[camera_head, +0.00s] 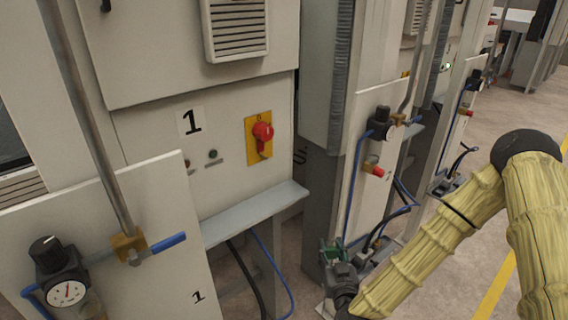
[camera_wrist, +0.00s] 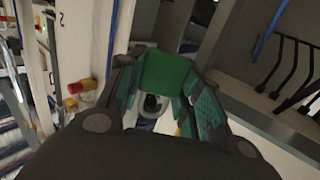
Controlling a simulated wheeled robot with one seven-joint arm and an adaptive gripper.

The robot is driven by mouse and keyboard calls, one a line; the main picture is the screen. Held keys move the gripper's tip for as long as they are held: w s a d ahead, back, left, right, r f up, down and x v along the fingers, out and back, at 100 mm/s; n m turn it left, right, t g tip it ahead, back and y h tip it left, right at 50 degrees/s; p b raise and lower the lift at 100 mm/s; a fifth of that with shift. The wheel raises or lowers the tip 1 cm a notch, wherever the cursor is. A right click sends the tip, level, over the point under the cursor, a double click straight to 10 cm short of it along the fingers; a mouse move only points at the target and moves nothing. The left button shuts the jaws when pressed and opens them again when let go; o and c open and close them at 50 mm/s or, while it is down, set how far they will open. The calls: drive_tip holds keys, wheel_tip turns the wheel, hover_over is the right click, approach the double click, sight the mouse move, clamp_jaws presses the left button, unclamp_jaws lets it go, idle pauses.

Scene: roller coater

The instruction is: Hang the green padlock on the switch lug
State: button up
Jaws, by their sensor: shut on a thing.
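The green padlock (camera_wrist: 166,76) is held between the fingers of my gripper (camera_wrist: 160,95) in the wrist view. Its green body faces the camera; its shackle cannot be made out clearly. In the head view my gripper (camera_head: 338,262) is low, right of the cabinet marked 1, with a little green showing at its tip. The red rotary switch (camera_head: 262,132) sits on a yellow plate (camera_head: 259,150) on that cabinet's front, up and left of my gripper and well apart from it. The switch's lug is too small to tell.
A grey ledge (camera_head: 255,214) juts out below the switch panel. A vertical pipe (camera_head: 90,125) and a pressure gauge (camera_head: 68,292) stand in front at the left. Blue hoses (camera_head: 355,190) and valves on the panel to the right are close to my arm. Open floor lies at the right.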

sight(259, 165)
drive_tip(key=w+a+r+n+g+y+p, duration=0.1)
drive_tip(key=w+a+r+n+y+p, duration=0.2)
drive_tip(key=r, duration=0.4)
drive_tip(key=w+a+r+n+g+y+p, duration=0.1)
drive_tip(key=w+a+r+n+y+p, duration=0.15)
drive_tip(key=a+r, duration=0.35)
drive_tip(key=w+a+r+n+g+y+p, duration=0.1)
drive_tip(key=w+a+r+y+p, duration=0.25)
drive_tip(key=r, duration=0.35)
drive_tip(key=shift+n+g+y, duration=0.25)
drive_tip(key=shift+g+y, duration=0.05)
drive_tip(key=shift+y, duration=0.1)
drive_tip(key=shift+x, duration=4.2)
drive_tip(key=shift+w+a+f+b, duration=0.2)
drive_tip(key=shift+f+b, duration=0.15)
drive_tip(key=shift+b, duration=0.2)
drive_tip(key=shift+s, duration=0.1)
drive_tip(key=shift+f+b, duration=0.1)
drive_tip(key=shift+b, duration=0.5)
drive_tip(key=o, duration=1.1)
drive_tip(key=shift+c, duration=0.2)
drive_tip(key=shift+o, duration=0.5)
drive_tip(key=shift+w+a+f, duration=0.2)
drive_tip(key=shift+w+a, duration=0.05)
drive_tip(key=shift+a, duration=0.25)
